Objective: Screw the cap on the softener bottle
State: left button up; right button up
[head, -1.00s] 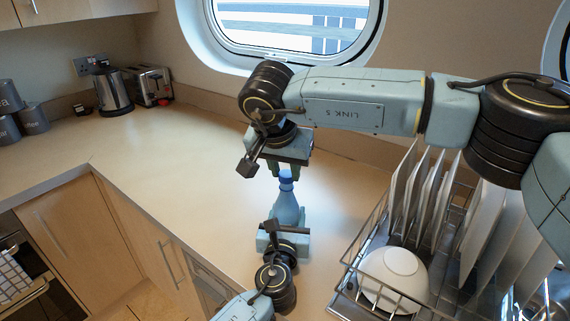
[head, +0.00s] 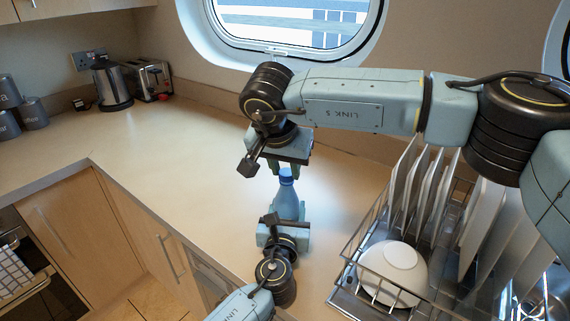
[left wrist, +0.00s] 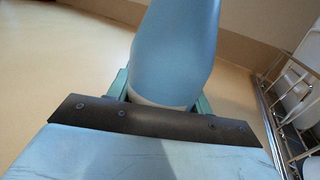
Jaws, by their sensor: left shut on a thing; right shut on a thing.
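The softener bottle (head: 287,206) is light blue and stands upright near the counter's front edge. My left gripper (head: 284,232) is shut around its lower body; the left wrist view shows the bottle (left wrist: 178,50) rising from between the finger pads, with a pale band at its base. My right gripper (head: 285,168) points down from above and is shut on the darker blue cap (head: 286,174). The cap sits in line with the bottle neck, at its top. The fingers partly hide the cap, and I cannot tell how tightly it sits on the neck.
A wire dish rack (head: 351,262) with upright plates and a white bowl (head: 392,268) stands close on the right. A kettle (head: 111,84) and toaster (head: 152,83) stand at the back left. The counter left of the bottle is clear.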

jog(key=m, duration=0.2)
jog(key=m+g+h, duration=0.1)
jog(key=m, duration=0.1)
jog(key=m+h, duration=0.1)
jog(key=m, duration=0.1)
jog(key=shift+w+a, duration=0.2)
jog(key=shift+a, duration=0.15)
jog(key=m+g, duration=0.1)
jog(key=m, duration=0.1)
jog(key=m+g, duration=0.1)
jog(key=m, duration=0.1)
jog(key=m+h, duration=0.1)
jog(key=m, duration=0.2)
jog(key=shift+w+g, duration=0.25)
jog(key=shift+g, duration=0.15)
jog(key=o, duration=0.9)
jog(key=shift+r, duration=2.2)
jog(key=shift+c, duration=0.2)
